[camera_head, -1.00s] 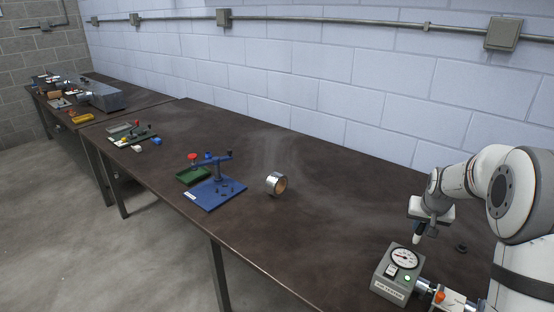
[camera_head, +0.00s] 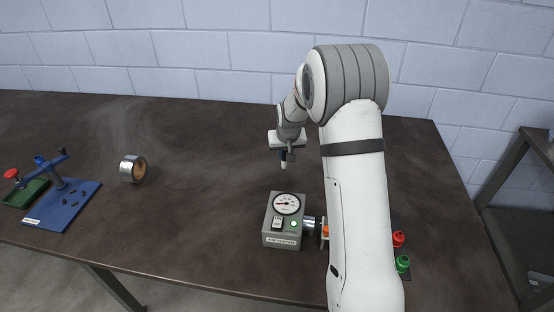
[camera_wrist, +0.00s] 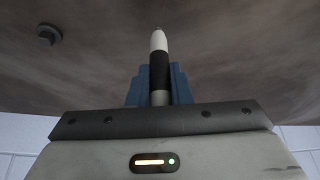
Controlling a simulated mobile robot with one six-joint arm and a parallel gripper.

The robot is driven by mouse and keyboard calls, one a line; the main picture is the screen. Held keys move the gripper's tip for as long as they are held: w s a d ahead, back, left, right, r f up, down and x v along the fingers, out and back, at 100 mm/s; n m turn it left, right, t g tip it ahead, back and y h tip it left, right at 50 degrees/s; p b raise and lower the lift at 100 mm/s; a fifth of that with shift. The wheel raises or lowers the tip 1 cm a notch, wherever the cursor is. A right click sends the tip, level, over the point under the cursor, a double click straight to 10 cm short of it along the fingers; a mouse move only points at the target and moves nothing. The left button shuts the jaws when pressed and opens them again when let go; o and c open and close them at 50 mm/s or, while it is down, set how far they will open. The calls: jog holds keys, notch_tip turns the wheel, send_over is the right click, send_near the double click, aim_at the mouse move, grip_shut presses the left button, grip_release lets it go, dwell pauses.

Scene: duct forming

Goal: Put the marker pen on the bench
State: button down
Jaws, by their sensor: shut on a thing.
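The marker pen (camera_wrist: 159,62) is white with a dark band and a narrow tip. My gripper (camera_wrist: 155,88) is shut on it between blue-grey fingers, and the pen sticks out past them. In the head view my gripper (camera_head: 286,154) hangs over the bench behind the air tester, with the white pen end (camera_head: 284,165) pointing down. The bench (camera_head: 205,160) has a dark brown top. The pen's end appears above the bench top; I cannot tell the exact gap.
A grey air tester (camera_head: 283,222) with a dial stands in front of my gripper. A silver tape roll (camera_head: 131,169) and a blue fixture (camera_head: 62,205) are to the left. Red (camera_head: 398,239) and green (camera_head: 403,263) knobs sit right of my arm. The bench between tape and gripper is clear.

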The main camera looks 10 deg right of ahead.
aim_at(284, 162)
jog(key=shift+s+a+f+p, duration=0.1)
jog(key=shift+f+p, duration=0.15)
jog(key=shift+f, duration=1)
jog(key=shift+s+f+p, duration=0.1)
jog(key=shift+f+p, duration=0.15)
jog(key=shift+f, duration=1)
jog(key=shift+f, duration=0.1)
jog(key=c, duration=1.3)
grip_release()
jog(key=s+r+b, duration=0.2)
jog(key=s+r, duration=1.1)
jog(key=r, duration=0.4)
jog(key=shift+g, duration=0.6)
jog(key=s+r, duration=0.1)
jog(key=s, duration=0.7)
jog(key=s+r, duration=0.1)
jog(key=s, duration=0.8)
jog(key=s+r, duration=0.1)
jog(key=s, duration=0.7)
jog(key=shift+s+d+r, duration=0.2)
jog(key=shift+r, duration=0.15)
